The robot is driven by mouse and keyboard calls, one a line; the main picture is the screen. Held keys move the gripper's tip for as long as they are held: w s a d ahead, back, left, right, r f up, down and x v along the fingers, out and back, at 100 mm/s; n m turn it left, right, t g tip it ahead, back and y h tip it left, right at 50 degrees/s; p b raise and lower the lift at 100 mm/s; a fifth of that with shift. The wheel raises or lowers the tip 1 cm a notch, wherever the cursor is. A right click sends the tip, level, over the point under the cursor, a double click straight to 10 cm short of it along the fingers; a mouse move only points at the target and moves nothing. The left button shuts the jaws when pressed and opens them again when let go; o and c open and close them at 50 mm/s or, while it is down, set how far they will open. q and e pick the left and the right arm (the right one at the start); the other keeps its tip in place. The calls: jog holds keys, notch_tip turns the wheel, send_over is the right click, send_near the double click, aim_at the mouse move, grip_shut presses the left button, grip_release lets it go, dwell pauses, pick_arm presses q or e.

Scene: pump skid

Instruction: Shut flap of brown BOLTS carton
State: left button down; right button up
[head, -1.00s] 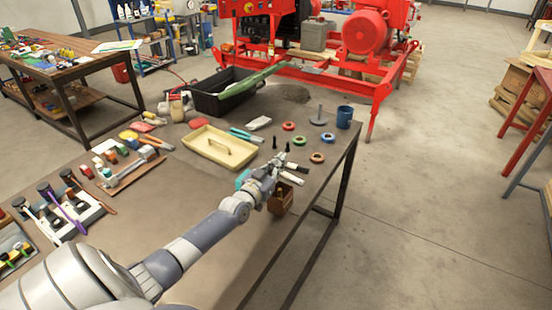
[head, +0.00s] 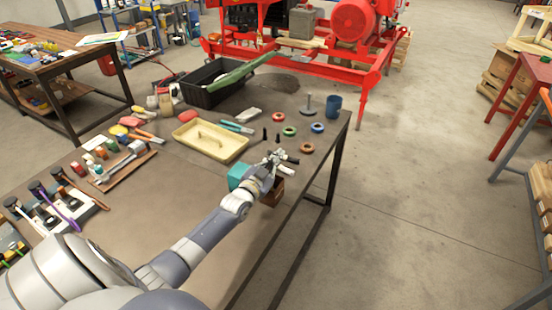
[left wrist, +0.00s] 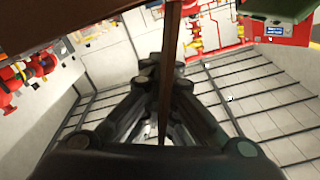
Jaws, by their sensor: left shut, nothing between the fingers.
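The small brown carton (head: 272,194) stands at the right edge of the workbench, partly hidden behind my left wrist and gripper. Its flap and lettering cannot be made out in the head view. My left gripper (head: 282,158) is shut and empty, just above and at the carton's far side. In the left wrist view the shut fingers (left wrist: 165,75) show with a thin brown upright edge in front of them, and a brown surface (left wrist: 70,22) fills the upper left. I cannot tell whether the fingers touch it. My right gripper is in no view.
A teal box (head: 238,174) stands left of the carton, beside my wrist. A cream tray (head: 222,152), several coloured rings, dark bolts and a blue mug (head: 334,105) lie beyond. The floor right of the bench (head: 400,210) is clear.

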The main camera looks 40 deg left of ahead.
pick_arm(q)
jog(key=shift+f, duration=0.1)
jog(key=c, duration=1.9)
grip_release()
jog(key=s, duration=0.4)
jog(key=s+d, duration=0.1)
jog(key=s, duration=0.7)
jog(key=shift+d, duration=0.15)
